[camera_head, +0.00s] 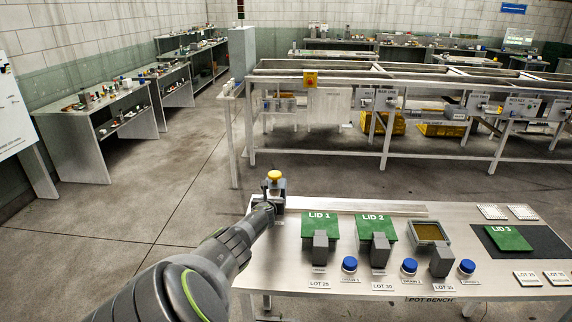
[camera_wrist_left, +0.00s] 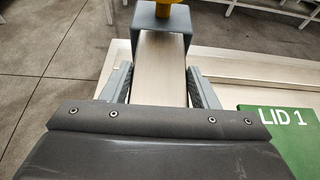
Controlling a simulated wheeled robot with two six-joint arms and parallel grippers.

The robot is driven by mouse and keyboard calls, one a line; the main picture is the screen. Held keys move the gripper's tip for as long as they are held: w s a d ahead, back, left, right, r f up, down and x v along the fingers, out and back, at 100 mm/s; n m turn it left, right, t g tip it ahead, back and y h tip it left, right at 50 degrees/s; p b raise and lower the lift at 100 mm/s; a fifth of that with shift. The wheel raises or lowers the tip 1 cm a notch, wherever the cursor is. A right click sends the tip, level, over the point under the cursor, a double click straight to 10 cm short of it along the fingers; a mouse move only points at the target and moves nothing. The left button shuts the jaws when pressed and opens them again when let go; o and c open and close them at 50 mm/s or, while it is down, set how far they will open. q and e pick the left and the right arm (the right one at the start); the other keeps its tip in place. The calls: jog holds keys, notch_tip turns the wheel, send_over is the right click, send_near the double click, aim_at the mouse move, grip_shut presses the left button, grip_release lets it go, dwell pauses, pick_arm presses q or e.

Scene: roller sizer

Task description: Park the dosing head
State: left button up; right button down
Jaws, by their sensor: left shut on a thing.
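A pale metal block (camera_wrist_left: 163,70) with a grey bracket (camera_wrist_left: 160,14) and a yellow knob on top is in the left wrist view. In the head view its yellow knob (camera_head: 274,175) shows at the left end of the pot bench (camera_head: 300,283); I take it to be the dosing head. My left gripper (camera_wrist_left: 162,88) is shut on the block, one finger on each side. In the head view my own wrist hides part of the grip. I cannot tell whether the block touches the bench. My right gripper is not in view.
LID 1 (camera_head: 305,228) and LID 2 (camera_head: 372,219) lie green on the bench, beside an open pot (camera_head: 429,232). LID 3 (camera_head: 508,238) lies on a dark mat (camera_head: 547,244). Grey blocks and blue knobs line the front. Floor to the left is clear.

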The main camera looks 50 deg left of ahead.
pick_arm(q)
jog(key=shift+s+a+f, duration=0.1)
jog(key=shift+s+a, duration=0.6)
jog(key=shift+s, duration=0.2)
jog(key=o, duration=1.4)
jog(key=shift+s+a, duration=0.15)
jog(key=shift+a, duration=0.05)
jog(key=shift+d, duration=0.1)
